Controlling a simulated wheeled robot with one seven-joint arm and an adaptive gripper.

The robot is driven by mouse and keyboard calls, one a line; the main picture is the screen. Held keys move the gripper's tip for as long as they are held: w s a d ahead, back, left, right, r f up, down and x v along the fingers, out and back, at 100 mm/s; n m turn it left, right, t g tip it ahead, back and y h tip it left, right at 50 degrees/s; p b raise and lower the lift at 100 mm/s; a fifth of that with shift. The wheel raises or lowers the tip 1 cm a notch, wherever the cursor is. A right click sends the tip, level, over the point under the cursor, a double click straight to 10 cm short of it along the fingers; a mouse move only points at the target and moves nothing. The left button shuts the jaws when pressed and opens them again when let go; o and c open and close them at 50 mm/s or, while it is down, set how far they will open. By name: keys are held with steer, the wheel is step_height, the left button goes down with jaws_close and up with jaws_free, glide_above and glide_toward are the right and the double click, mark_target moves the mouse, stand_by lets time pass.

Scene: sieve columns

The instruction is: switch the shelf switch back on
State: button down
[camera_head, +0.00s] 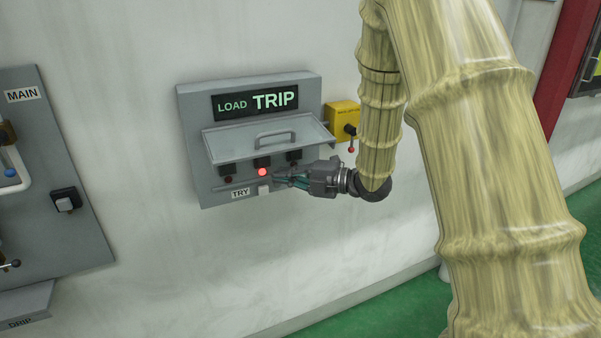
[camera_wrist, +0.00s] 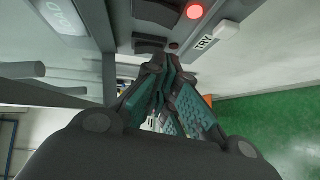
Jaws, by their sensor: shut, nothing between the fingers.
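A grey panel (camera_head: 310,95) on the wall has a display (camera_head: 256,103) reading "LOAD TRIP". A pale flap with a handle (camera_head: 275,139) stands out above a row of black switches: left (camera_head: 227,169), middle (camera_head: 262,162) and right (camera_head: 294,156). I cannot tell which is the shelf switch or how each is set. A red lamp (camera_head: 262,172) glows below the middle switch and also shows in the wrist view (camera_wrist: 195,11). My gripper (camera_head: 281,178) is shut and empty in front of the panel's lower right. In the wrist view its fingertips (camera_wrist: 160,66) are close below the switches; contact is unclear.
A white button (camera_head: 264,189) sits beside the "TRY" label (camera_head: 240,193). A yellow box (camera_head: 342,117) with a red-knobbed lever is at the panel's right. A "MAIN" board (camera_head: 60,130) hangs at far left. The wall between the boards is clear.

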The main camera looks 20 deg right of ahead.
mark_target(263, 158)
steer(key=shift+w+a+f+p, duration=0.1)
steer(key=shift+w+a+p, duration=0.2)
steer(key=shift+w, duration=0.6)
steer(key=shift+w+a+f+p, duration=0.15)
steer(key=shift+w+a+p, duration=0.1)
steer(key=shift+w, duration=0.65)
steer(key=shift+w+a+f+p, duration=0.1)
steer(key=shift+w+a+p, duration=0.15)
steer(key=shift+w, duration=0.65)
steer(key=shift+d, duration=0.1)
